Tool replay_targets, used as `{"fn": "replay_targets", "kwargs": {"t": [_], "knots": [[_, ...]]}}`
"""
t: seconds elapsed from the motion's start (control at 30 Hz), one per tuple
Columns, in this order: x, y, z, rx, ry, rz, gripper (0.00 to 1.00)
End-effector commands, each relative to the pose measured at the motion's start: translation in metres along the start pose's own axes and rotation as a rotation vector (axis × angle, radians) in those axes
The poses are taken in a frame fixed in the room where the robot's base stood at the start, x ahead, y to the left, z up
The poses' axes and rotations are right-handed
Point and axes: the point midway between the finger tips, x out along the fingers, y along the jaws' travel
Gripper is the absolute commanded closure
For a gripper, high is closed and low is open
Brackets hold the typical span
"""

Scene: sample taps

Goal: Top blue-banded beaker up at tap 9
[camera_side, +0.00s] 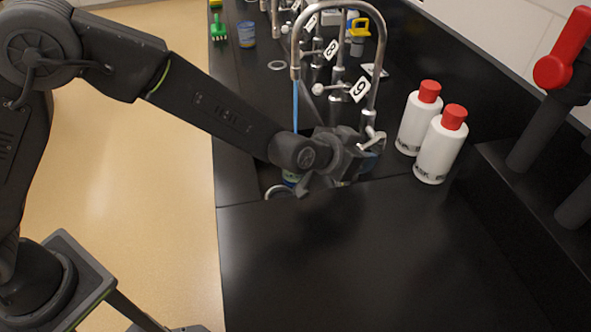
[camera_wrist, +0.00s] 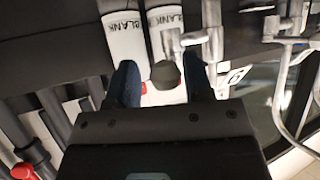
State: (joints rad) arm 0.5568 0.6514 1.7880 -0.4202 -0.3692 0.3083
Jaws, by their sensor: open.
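Tap 9 (camera_side: 379,62), with its tilted number tag (camera_side: 359,90), arches over the black bench in the side view. A blue stream (camera_side: 295,106) runs down from its spout. Below it a small part of a beaker (camera_side: 291,178) with blue and green shows; my arm hides the rest, so its fill level cannot be told. My gripper (camera_side: 368,152) is open beside the tap's base, close to a metal tap part (camera_side: 372,141). In the wrist view my gripper (camera_wrist: 160,88) has its fingers apart, with a dark round knob (camera_wrist: 165,75) between them. Contact cannot be told.
Two white bottles (camera_side: 440,150) with red caps stand just right of my gripper. Tap 8 (camera_side: 331,49), a blue container (camera_side: 247,34) and a green brush (camera_side: 218,28) are farther back. Red-handled fittings (camera_side: 552,71) are at the right. The front bench (camera_side: 340,265) is clear.

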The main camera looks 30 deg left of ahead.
Motion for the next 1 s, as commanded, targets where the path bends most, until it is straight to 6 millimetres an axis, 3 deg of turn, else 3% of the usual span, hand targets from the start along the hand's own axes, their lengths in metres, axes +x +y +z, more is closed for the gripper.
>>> {"fn": "replay_targets", "kwargs": {"t": [0.37, 0.7, 1.0], "knots": [[0.0, -0.002, 0.0, -0.001, 0.0, -0.001, 0.53], [0.001, -0.033, -0.001, 0.0, 0.001, -0.002, 0.53], [0.001, -0.03, 0.0, 0.0, 0.001, 0.0, 0.53]]}}
